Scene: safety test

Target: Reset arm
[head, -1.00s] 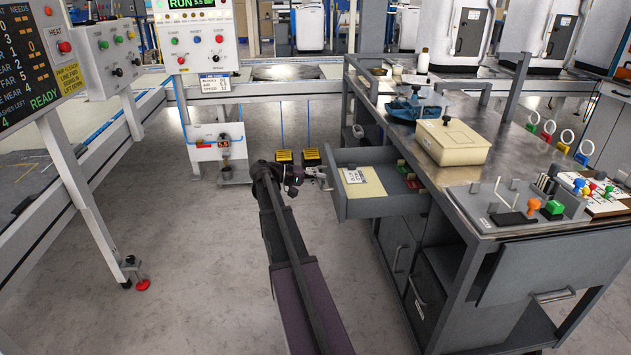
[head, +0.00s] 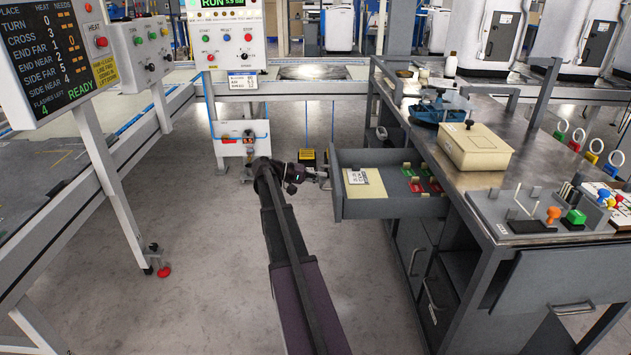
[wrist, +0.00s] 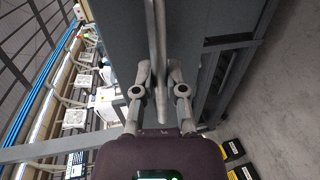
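In the head view my gripper (head: 322,176) is at the front of the open grey drawer (head: 395,207), on the drawer's left side. The wrist view shows the two gripper fingers (wrist: 158,72) drawn in close on either side of a grey bar, the drawer handle (wrist: 158,30), which runs between them toward the palm. The gripper looks shut on this handle, though exact finger contact is hard to see. The drawer is pulled out of the bench. It holds a white card on a yellowish sheet (head: 367,183) and red and green pieces (head: 424,180).
The metal-topped bench (head: 480,185) on the right carries a beige box (head: 475,148), a blue item and small coloured pieces. Control panels (head: 228,35) and a white-framed line (head: 130,180) stand at left and back. Grey floor (head: 200,260) is open between.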

